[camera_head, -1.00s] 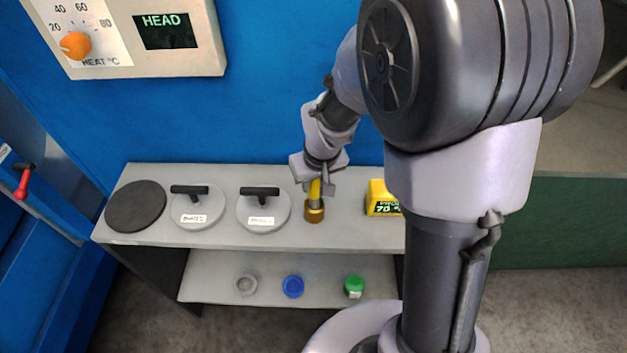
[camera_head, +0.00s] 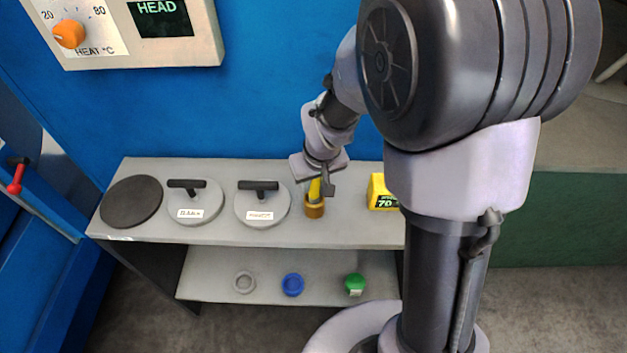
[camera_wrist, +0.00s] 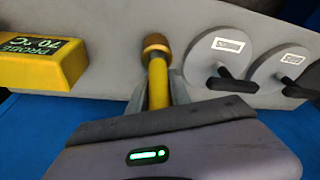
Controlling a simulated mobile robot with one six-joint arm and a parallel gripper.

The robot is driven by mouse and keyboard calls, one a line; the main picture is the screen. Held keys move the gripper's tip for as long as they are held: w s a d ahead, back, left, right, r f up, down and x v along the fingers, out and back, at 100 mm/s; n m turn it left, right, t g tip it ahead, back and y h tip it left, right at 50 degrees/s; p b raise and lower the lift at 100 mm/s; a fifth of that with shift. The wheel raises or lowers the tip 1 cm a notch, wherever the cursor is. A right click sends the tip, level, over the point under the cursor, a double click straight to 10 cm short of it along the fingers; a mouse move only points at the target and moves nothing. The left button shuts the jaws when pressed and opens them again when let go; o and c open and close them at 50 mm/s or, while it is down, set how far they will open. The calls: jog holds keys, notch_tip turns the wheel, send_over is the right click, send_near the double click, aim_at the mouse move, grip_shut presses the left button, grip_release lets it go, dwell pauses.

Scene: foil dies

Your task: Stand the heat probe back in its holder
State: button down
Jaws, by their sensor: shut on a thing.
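The heat probe (camera_head: 315,190) has a yellow handle and stands roughly upright; the wrist view also shows the yellow handle (camera_wrist: 158,82). My gripper (camera_head: 322,184) is shut on that handle, with one finger on each side in the wrist view (camera_wrist: 157,92). The probe's lower end is inside the mouth of a brass-coloured cup, the holder (camera_head: 314,208), on the grey shelf top. The holder's rim (camera_wrist: 155,41) shows at the probe's far end in the wrist view. The probe's tip is hidden inside the cup, so I cannot tell whether it touches the bottom.
A yellow box reading PROBE 70 °C (camera_head: 382,194) stands right of the holder. Two grey discs with black handles (camera_head: 262,211) (camera_head: 192,210) and a dark disc (camera_head: 131,201) lie left. The lower shelf (camera_head: 215,284) carries small grey, blue and green pieces.

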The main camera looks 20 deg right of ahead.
jog(key=shift+f, duration=0.25)
jog(key=c, duration=1.1)
grip_release()
jog(key=shift+r, duration=0.1)
jog(key=p+v, duration=0.5)
jog(key=v, duration=1.2)
jog(key=shift+s+r, duration=0.15)
jog(key=shift+r, duration=0.05)
